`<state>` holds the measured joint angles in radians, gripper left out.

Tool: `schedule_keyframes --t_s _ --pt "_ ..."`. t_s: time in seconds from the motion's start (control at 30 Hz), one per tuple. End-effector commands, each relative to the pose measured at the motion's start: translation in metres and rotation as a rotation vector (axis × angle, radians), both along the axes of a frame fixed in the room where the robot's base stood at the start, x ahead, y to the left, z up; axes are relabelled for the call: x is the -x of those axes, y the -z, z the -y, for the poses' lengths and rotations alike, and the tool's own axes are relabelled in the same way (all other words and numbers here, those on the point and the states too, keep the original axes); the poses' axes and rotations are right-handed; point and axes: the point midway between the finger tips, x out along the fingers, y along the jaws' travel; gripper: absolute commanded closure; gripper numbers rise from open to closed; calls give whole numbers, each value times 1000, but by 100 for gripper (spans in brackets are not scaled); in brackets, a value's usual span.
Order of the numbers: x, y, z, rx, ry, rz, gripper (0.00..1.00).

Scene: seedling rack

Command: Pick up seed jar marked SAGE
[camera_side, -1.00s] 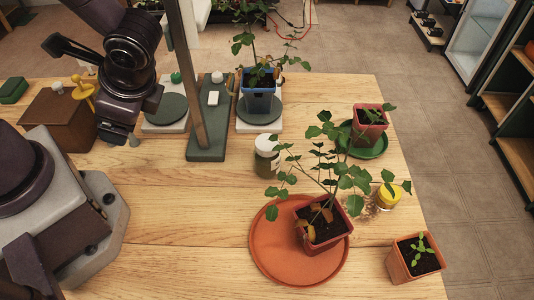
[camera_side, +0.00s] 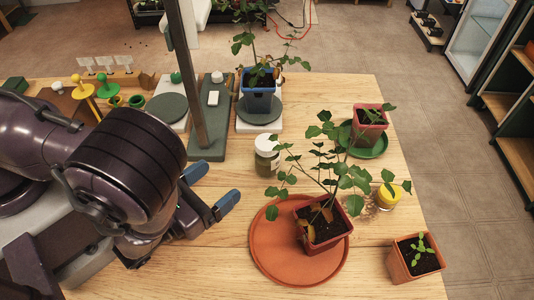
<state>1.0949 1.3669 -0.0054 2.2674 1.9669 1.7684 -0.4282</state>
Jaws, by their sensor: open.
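Two jars stand on the wooden table. One is a glass jar with a white lid and greenish contents (camera_side: 266,160), near the middle, left of the leafy plant. The other is a small jar with a yellow lid (camera_side: 388,197), at the right, partly behind leaves. No marking is readable on either, so I cannot tell which says SAGE. My gripper (camera_side: 211,188) has blue fingertips spread apart with nothing between them. It is left of the white-lidded jar, with bare table between them in the picture.
A leafy plant in a red pot (camera_side: 322,240) stands on a terracotta saucer (camera_side: 273,262); its leaves reach toward both jars. A small red pot (camera_side: 370,130) on a green saucer, a seedling pot (camera_side: 412,265) and a dark post (camera_side: 190,70) with green base stand nearby.

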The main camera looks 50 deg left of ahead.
Motion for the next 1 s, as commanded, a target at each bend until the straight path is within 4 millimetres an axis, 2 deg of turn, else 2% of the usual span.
schedule_keyframes --t_s 0.4,0.63,0.9,1.0 --pt "-66 -3 1 24 10 14 19" --pt "-83 -4 2 23 10 13 19" --pt "-121 -10 6 22 9 14 19" --pt "-128 -9 6 22 11 12 19"
